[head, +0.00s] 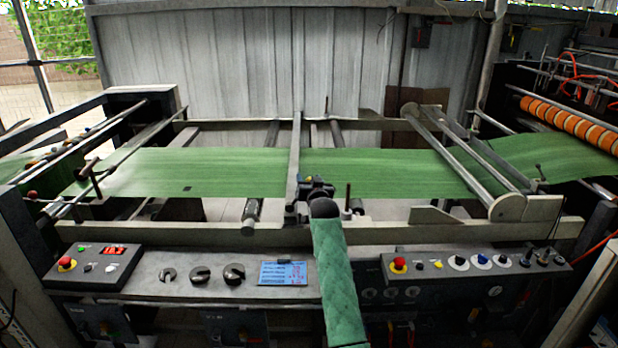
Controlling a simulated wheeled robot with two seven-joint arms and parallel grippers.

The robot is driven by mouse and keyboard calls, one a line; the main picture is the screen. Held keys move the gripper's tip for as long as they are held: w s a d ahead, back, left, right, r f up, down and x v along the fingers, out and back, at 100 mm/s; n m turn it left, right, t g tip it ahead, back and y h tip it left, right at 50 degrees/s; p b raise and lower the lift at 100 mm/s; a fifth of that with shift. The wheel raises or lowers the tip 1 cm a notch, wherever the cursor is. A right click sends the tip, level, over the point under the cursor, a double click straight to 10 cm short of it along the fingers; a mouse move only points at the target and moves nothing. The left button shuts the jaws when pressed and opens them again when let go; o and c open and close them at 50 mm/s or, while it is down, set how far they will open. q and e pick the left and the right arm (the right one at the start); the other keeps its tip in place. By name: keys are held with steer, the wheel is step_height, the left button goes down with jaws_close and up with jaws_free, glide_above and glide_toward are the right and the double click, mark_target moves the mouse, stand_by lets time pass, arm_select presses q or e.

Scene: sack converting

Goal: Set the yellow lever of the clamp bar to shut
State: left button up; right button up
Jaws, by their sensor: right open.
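A narrow grey bar (295,150) crosses the green web (215,172) near the middle of the head view; it looks like the clamp bar. My right gripper (316,184) is at the near end of this bar, just to its right, and is open. Its arm has a green quilted sleeve and comes up from the bottom. I cannot make out a yellow lever; the gripper and wrist cover part of the bar's near end. Whether the gripper touches anything there cannot be told. My left gripper is not in view.
A control panel (475,262) with a red stop button and knobs stands at the right; another panel (95,268) is at the left. A blue card (283,273) and slotted round pieces (201,275) lie on the front ledge. Rollers (455,150) cross the web at the right.

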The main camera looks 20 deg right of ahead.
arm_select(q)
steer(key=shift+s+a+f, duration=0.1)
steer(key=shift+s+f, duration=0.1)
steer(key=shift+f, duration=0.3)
arm_select(e)
steer(key=shift+w, duration=0.4)
jaws_close()
arm_select(q)
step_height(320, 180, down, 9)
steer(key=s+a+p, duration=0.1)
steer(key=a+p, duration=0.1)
steer(key=p, duration=0.1)
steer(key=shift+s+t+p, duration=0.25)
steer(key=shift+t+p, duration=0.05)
steer(key=shift+p, duration=0.05)
arm_select(e)
steer(key=w+a+n+g+h, duration=0.1)
steer(key=w+a+n+g, duration=0.1)
steer(key=a+n, duration=1)
steer(key=shift+w+a+h, duration=0.4)
steer(key=shift+w, duration=0.45)
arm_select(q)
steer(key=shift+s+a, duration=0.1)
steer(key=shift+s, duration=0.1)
arm_select(e)
steer(key=shift+f, duration=0.1)
